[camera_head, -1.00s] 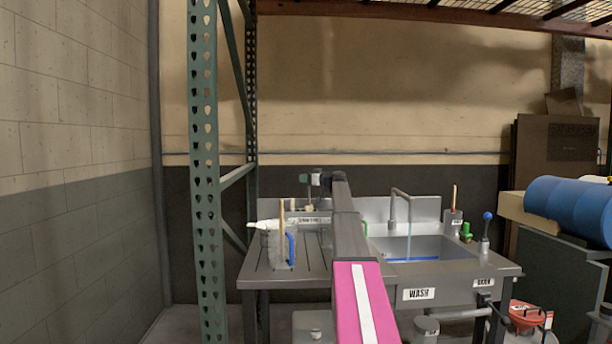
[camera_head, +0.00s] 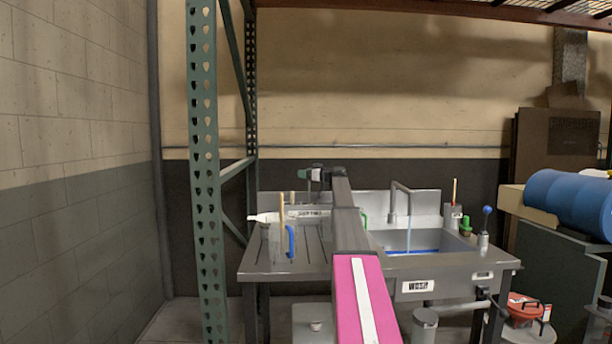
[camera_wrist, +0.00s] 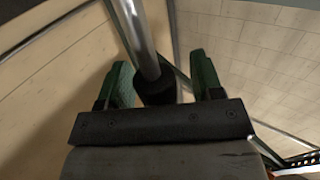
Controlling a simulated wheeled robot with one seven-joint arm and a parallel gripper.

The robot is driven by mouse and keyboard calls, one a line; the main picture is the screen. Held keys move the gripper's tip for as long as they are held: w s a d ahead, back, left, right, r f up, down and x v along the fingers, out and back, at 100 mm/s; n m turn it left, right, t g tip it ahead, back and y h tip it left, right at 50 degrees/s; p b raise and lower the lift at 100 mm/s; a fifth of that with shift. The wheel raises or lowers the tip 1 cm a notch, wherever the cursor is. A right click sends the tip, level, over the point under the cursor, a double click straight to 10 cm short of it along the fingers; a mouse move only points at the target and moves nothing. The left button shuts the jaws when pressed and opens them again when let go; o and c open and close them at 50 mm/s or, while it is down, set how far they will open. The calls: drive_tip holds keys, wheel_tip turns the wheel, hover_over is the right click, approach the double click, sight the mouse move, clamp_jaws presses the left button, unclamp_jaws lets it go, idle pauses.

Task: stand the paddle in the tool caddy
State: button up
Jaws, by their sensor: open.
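My gripper (camera_head: 310,174) is above the left drainboard of the sink, its green fingers pointing left. In the wrist view its two green fingers (camera_wrist: 160,85) stand apart. A shiny metal rod with a black end (camera_wrist: 150,40) shows between them; it may be the paddle, and I cannot tell whether it touches either finger. A small grey holder (camera_head: 452,219) right of the basin, with a reddish stick upright in it, looks like the tool caddy. On the left drainboard stand a tan stick (camera_head: 282,207) and a blue handle (camera_head: 290,241); what holds them is unclear.
The steel sink table (camera_head: 300,268) has a basin with a tall faucet (camera_head: 409,203) and running water. A green bottle (camera_head: 465,226) and a blue-knobbed item (camera_head: 486,226) stand right of the basin. A green rack post (camera_head: 206,180) rises at left. A blue drum (camera_head: 568,202) lies at right.

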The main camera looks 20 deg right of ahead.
drive_tip(key=v, duration=1)
drive_tip(key=shift+s+d, duration=0.25)
